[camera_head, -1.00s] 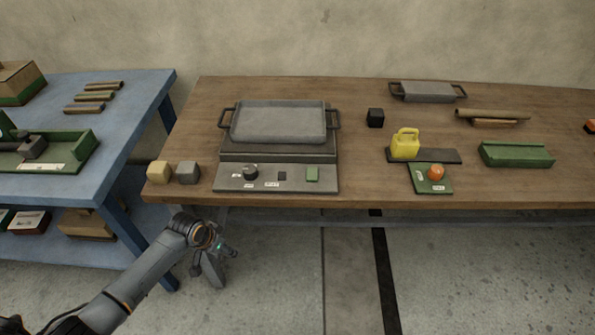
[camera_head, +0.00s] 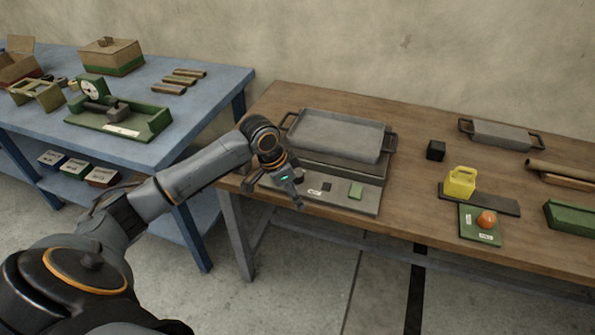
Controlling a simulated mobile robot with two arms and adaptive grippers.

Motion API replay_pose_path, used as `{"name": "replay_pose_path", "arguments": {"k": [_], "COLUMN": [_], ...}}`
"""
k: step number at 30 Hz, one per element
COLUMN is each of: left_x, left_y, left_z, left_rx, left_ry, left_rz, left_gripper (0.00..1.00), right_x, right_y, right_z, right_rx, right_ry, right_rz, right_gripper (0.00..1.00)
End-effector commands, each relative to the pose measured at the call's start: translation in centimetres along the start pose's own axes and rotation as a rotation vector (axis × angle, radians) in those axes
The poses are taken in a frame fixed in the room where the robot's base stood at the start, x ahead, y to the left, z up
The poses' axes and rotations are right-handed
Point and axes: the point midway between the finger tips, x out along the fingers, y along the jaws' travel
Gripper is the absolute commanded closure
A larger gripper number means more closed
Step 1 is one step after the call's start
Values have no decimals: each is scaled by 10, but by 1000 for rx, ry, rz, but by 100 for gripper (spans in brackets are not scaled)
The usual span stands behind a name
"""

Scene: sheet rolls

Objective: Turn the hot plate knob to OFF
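The hot plate (camera_head: 345,203) stands on the wooden table with a grey tray with side handles (camera_head: 335,135) on top. Its front panel shows a small dark square (camera_head: 326,187) and a green button (camera_head: 355,191). The knob at the panel's left end is hidden behind my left gripper (camera_head: 297,199). That gripper points down over the left part of the panel. I cannot tell whether it touches the knob, or whether its fingers are open or shut. My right gripper is not in view.
A black cube (camera_head: 436,150), a yellow weight-like block (camera_head: 460,182) and an orange knob on a green box (camera_head: 486,219) stand to the right. Another grey tray (camera_head: 501,135) lies behind. A blue table (camera_head: 195,128) with boxes and a green scale (camera_head: 120,118) is at left.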

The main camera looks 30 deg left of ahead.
Motion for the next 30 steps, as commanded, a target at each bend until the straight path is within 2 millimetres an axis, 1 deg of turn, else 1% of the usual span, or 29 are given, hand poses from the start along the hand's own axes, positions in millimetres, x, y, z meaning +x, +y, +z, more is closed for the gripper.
{"name": "replay_pose_path", "arguments": {"k": [1,5,9,12,14,17,20,23,30], "left_x": [-13,-46,-91,-112,-116,-114,-100,-81,-29], "left_y": [-13,-41,-72,-83,-86,-87,-86,-87,-87], "left_z": [-3,-9,-12,-13,-13,-14,-14,-15,-18], "left_rx": [-5,-21,-50,-65,-71,-73,-72,-72,-72], "left_ry": [3,15,39,52,56,59,57,57,58], "left_rz": [-9,-15,-19,-15,-13,-10,-7,-7,-8], "left_gripper": [39,39,39,39,39,39,39,39,39], "right_x": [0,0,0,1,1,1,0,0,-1], "right_y": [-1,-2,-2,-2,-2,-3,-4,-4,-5], "right_z": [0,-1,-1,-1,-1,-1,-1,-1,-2], "right_rx": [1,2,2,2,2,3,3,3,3], "right_ry": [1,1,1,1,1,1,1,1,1], "right_rz": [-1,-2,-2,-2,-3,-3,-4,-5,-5], "right_gripper": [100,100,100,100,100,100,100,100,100]}}
